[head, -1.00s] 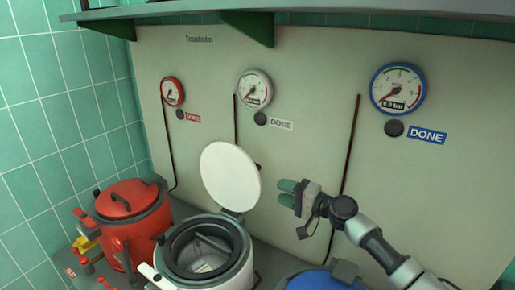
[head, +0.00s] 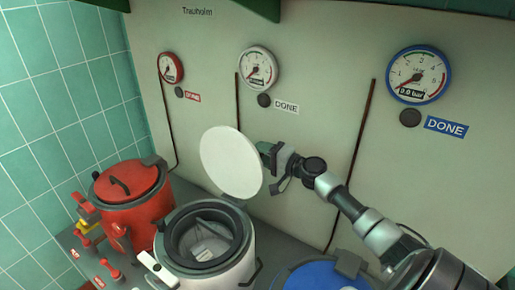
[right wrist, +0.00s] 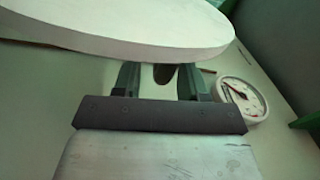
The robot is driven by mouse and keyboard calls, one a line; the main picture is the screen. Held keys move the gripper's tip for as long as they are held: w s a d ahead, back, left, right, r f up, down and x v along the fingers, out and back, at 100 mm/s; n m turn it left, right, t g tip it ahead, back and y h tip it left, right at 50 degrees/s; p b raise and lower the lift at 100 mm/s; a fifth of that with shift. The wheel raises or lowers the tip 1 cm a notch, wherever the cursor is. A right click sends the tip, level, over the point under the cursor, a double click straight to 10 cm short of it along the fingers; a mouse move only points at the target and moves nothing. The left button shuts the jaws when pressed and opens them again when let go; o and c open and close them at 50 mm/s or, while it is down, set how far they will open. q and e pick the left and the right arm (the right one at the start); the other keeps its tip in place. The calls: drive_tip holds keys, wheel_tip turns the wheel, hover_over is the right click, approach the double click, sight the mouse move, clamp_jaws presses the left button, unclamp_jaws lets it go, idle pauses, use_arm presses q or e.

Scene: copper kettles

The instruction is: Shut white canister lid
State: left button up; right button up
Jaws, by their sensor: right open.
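The white canister (head: 243,268) stands at the bottom centre of the head view with its mouth open and pale crumpled contents inside. Its round white lid (head: 229,160) is hinged at the back and stands up, nearly upright. My right gripper (head: 265,149) is open at the right rear edge of the lid, and its tips are partly hidden by the lid. In the right wrist view the lid (right wrist: 120,28) spans the top, just beyond the two open fingers (right wrist: 165,74). I cannot tell whether they touch it. My left gripper is not in view.
A red canister (head: 128,185), closed, stands at left, with red and yellow valves before it. A blue lid (head: 325,277) is at the bottom right. Behind is a pale panel (head: 330,80) with several gauges, thin dark pipes and DONE labels. A green-tiled wall is at left.

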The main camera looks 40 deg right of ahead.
drive_tip(key=shift+x, duration=1.1)
drive_tip(key=shift+c, duration=0.2)
drive_tip(key=shift+s, duration=0.1)
clamp_jaws()
